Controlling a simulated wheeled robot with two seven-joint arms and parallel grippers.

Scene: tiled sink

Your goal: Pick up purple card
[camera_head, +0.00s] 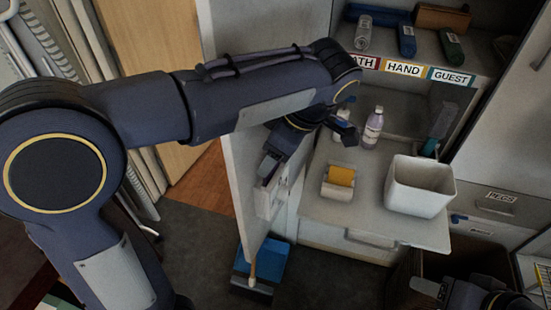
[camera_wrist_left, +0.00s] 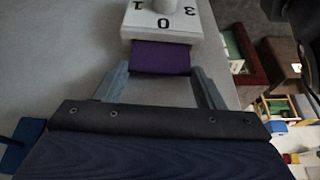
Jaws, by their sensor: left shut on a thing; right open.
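The purple card (camera_wrist_left: 160,57) shows in the left wrist view, just below a white box (camera_wrist_left: 162,22) with a round knob and the digits 3, 0 and 1. Its upper edge meets the box; I cannot tell whether it goes inside. My left gripper (camera_wrist_left: 162,75) has one finger at each side of the card and is shut on it. In the head view my left gripper (camera_head: 267,178) is at the open cabinet door, by a pale fixture (camera_head: 270,198); the card cannot be made out there. My right gripper (camera_head: 450,295) is open, low at the right edge, partly cut off.
The cabinet door (camera_head: 240,165) stands open beside my left gripper. A blue dustpan (camera_head: 262,265) is on the floor below. Labelled towels lie above.

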